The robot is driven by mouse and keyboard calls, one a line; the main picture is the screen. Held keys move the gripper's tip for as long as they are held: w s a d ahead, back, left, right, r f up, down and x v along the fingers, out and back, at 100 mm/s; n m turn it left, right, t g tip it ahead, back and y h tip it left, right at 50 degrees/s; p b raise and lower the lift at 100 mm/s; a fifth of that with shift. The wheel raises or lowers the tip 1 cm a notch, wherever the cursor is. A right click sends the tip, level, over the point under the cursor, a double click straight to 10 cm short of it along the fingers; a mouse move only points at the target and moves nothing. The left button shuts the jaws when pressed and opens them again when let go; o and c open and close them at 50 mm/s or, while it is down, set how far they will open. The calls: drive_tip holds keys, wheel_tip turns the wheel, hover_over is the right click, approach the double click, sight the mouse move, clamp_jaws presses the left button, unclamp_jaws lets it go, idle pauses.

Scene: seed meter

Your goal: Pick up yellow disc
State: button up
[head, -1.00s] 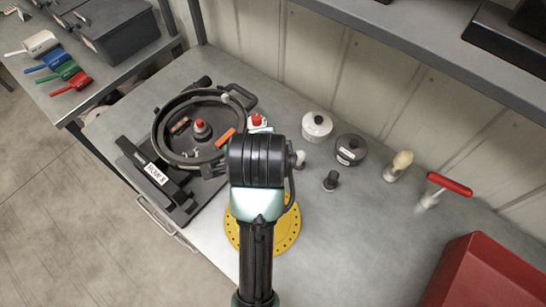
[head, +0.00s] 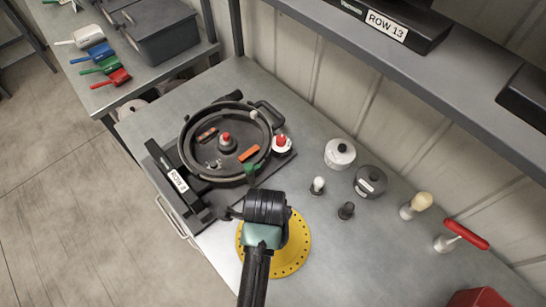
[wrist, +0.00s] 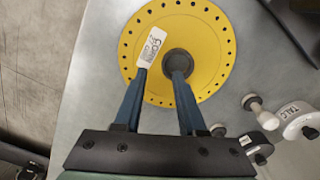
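The yellow disc (head: 296,248) lies flat on the grey bench, partly covered by my arm in the head view. In the wrist view, the disc (wrist: 208,35) has small holes around its rim and a dark round hub at its centre. A white tag reading CORN (wrist: 151,47) shows on it beside the hub. My gripper (wrist: 160,70) is over the disc with its two blue fingers apart and nothing seen between them. The right fingertip overlaps the hub, and the left fingertip overlaps the tag's lower end. I cannot tell how high the tips are. The fingertips are hidden in the head view.
A round black seed meter housing (head: 186,150) stands up-left of the disc. Small dark knobs, a white pot (head: 340,153), a dark pot (head: 370,182), a brush and a red-handled tool (head: 466,235) stand to the right. A shelf overhangs the back.

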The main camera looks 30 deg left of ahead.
drive_tip(key=shift+w+d+f+p, duration=0.1)
drive_tip(key=shift+w+f+p, duration=0.15)
drive_tip(key=shift+f, duration=0.95)
drive_tip(key=shift+w+f+p, duration=0.1)
drive_tip(key=shift+f+p, duration=0.1)
drive_tip(key=shift+f, duration=1)
clamp_jaws()
